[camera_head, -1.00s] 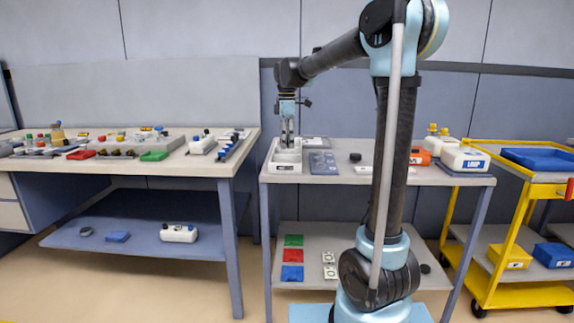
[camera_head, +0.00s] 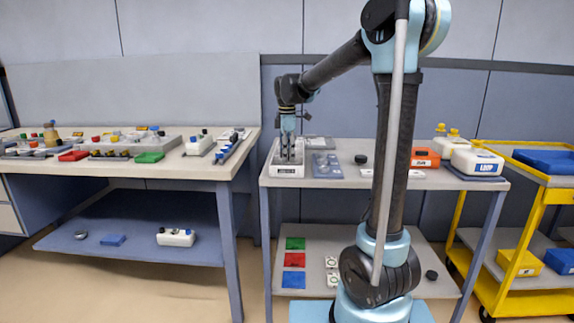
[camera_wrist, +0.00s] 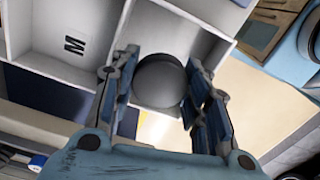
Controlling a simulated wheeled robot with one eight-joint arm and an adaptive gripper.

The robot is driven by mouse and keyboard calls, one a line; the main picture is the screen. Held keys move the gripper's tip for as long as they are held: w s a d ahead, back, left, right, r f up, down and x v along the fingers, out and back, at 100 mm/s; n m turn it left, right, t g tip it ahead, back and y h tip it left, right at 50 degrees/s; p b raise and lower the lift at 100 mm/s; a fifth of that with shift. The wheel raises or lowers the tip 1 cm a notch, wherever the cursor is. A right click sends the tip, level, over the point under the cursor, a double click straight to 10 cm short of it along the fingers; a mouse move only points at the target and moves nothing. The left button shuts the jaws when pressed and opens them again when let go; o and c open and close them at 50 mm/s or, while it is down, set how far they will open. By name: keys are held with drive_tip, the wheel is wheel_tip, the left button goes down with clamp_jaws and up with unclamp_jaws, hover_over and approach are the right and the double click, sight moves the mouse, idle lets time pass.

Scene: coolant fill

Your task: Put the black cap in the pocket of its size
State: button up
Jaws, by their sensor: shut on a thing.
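My gripper (camera_head: 289,157) is low over the white pocket tray (camera_head: 286,171) at the left end of the middle table. In the wrist view my gripper (camera_wrist: 158,72) is shut on a round, dark cap (camera_wrist: 160,82), held between its two fingers. The cap is in front of one open pocket of the tray (camera_wrist: 70,68), beside a divider wall. The pocket to its left carries the letter M (camera_wrist: 74,46). The label of the pocket behind the cap is hidden. I cannot tell whether the cap touches the tray. The head view is too small to show the cap.
A blue-grey tray (camera_head: 327,171) stands right beside the pocket tray. Another black round piece (camera_head: 361,159) lies farther right. A white jug (camera_head: 476,161) and an orange box (camera_head: 425,158) stand at the table's right. The left bench (camera_head: 190,165) is crowded with parts.

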drive_tip(key=shift+f, duration=1.85)
drive_tip(key=o, duration=0.7)
drive_tip(key=shift+c, duration=0.2)
